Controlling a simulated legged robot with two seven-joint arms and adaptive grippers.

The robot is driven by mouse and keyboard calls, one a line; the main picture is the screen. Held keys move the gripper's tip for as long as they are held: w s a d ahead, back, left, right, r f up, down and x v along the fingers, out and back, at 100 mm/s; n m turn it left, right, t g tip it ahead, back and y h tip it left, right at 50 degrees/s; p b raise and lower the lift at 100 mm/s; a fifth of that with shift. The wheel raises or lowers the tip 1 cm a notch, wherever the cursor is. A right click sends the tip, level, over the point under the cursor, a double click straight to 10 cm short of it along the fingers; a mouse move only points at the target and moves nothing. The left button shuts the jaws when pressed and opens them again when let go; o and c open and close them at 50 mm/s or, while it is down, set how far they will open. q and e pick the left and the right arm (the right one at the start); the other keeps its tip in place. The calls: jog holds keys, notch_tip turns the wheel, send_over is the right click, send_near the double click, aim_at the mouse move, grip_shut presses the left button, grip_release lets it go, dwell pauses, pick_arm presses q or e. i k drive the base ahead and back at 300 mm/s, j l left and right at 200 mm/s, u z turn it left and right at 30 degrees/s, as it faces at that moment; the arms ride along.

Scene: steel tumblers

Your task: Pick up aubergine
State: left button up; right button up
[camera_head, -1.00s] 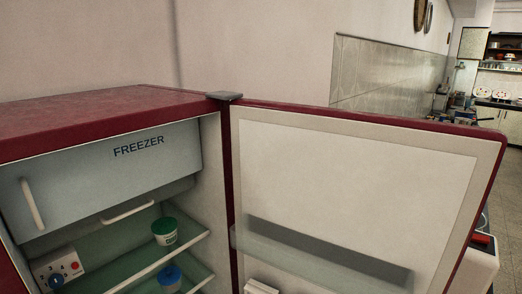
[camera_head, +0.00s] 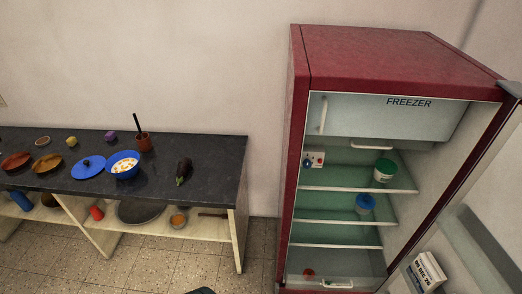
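The aubergine (camera_head: 183,171) is dark purple with a green stem end. It lies on the dark countertop (camera_head: 217,174), near the counter's right end. A blue bowl (camera_head: 125,166) with white and orange contents stands to its left. A brown pot (camera_head: 143,142) with a dark handle sticking up stands behind and left of it. Neither of my grippers can be made out in the head view. A small dark shape at the bottom edge is too cut off to identify.
The red fridge (camera_head: 390,45) stands open on the right, with tubs on its shelves and its door swung right. A blue lid (camera_head: 88,166) and brown dishes (camera_head: 47,163) sit further left on the counter. Tiled floor (camera_head: 165,270) shows in front of the counter.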

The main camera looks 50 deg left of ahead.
aim_at(185, 163)
jog(key=u, duration=2.5)
jog(key=z, duration=0.5)
jog(key=i+j+z, duration=0.1)
jog(key=j+z, duration=0.2)
jog(key=z, duration=0.15)
jog(key=j+z, duration=0.65)
jog(key=z, duration=0.2)
jog(key=j+z, duration=0.45)
jog(key=k+j+z, duration=0.15)
jog(key=z, duration=0.25)
